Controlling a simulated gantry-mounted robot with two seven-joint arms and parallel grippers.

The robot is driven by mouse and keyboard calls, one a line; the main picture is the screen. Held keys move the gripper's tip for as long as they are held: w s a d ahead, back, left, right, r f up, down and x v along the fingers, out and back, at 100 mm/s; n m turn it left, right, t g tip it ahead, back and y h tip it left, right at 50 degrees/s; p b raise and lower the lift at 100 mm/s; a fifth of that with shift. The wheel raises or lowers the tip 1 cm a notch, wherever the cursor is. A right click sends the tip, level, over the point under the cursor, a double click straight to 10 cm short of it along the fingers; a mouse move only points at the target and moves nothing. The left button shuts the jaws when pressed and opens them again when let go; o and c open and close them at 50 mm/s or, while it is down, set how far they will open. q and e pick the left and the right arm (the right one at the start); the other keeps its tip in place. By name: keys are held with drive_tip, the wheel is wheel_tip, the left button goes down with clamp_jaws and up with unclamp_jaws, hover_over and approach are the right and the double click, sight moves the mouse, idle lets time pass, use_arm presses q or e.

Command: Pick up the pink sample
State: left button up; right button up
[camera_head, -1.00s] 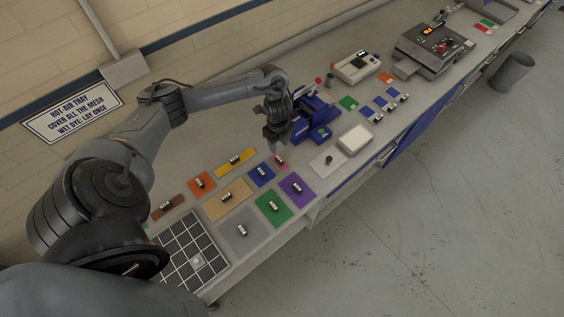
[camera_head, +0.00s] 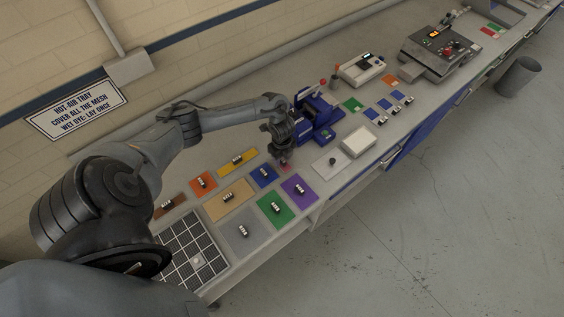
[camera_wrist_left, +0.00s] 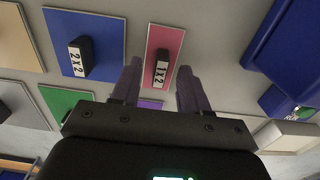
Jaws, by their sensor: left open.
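The pink sample (camera_wrist_left: 163,50) is a narrow pink rectangle with a black block labelled "1X2" on it. In the left wrist view it lies on the bench between and just beyond the fingertips. In the head view the pink sample (camera_head: 285,168) is mostly hidden under my left gripper. My left gripper (camera_head: 284,157) is open and empty, pointing down over the pink sample. Its two fingers also show in the left wrist view (camera_wrist_left: 158,84), one on each side of the sample's near end. I cannot tell their exact height above it. My right gripper is not in view.
A blue sample (camera_head: 264,176) labelled "2X2" lies close left of the pink one, and a purple one (camera_head: 290,188) nearer the front. A blue machine (camera_head: 310,112) stands close behind on the right. A mesh tray (camera_head: 180,255) is at the near left end.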

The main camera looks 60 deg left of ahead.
use_arm(q)
drive_tip(key=shift+c, duration=0.4)
clamp_jaws()
